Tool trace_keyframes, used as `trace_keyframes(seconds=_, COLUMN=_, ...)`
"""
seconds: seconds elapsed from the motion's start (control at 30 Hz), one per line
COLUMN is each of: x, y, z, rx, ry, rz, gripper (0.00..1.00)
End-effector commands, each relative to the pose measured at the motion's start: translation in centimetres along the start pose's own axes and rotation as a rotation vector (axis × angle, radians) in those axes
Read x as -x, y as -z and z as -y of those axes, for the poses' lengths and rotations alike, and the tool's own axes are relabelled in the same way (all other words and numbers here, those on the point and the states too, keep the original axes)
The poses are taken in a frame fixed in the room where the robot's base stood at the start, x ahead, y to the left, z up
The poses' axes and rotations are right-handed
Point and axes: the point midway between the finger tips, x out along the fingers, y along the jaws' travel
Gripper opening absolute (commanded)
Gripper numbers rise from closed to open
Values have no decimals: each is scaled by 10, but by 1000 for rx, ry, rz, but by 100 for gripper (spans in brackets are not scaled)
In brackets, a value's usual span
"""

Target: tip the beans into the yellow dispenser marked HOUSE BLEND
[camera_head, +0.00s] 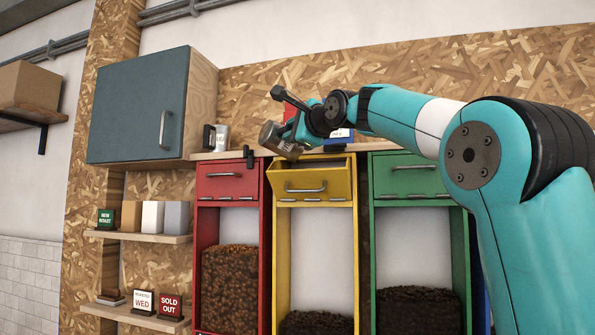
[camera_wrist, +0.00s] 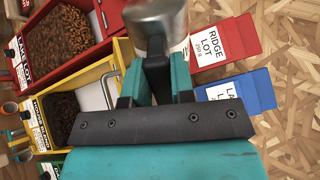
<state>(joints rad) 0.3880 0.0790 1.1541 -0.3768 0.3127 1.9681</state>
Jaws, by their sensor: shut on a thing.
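My gripper (camera_head: 300,127) is shut on a metal can (camera_head: 278,140), which is tilted to the left above the yellow dispenser (camera_head: 283,235). In the wrist view, the fingers (camera_wrist: 157,88) close on the can's dark handle, and the can (camera_wrist: 155,18) shows at the top. The dispenser's top front (camera_head: 312,183) leans outward, open at the top. Dark beans (camera_head: 315,323) show low in its window. In the wrist view its front label (camera_wrist: 40,125) is small and hard to read. The can's inside is hidden, and no falling beans are visible.
A red dispenser (camera_head: 227,182) stands left and a green one (camera_head: 405,174) right, both with top fronts closed. A red RIDGE LOT pack (camera_wrist: 222,42) and a blue pack (camera_wrist: 240,90) are close behind my gripper. A blue-grey cabinet (camera_head: 135,105) hangs left.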

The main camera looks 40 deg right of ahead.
Motion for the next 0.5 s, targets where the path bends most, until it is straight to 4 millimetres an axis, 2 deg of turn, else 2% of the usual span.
trace_keyframes(seconds=0.5, x=0, y=2, z=4, rx=-42, ry=3, rz=0, gripper=0)
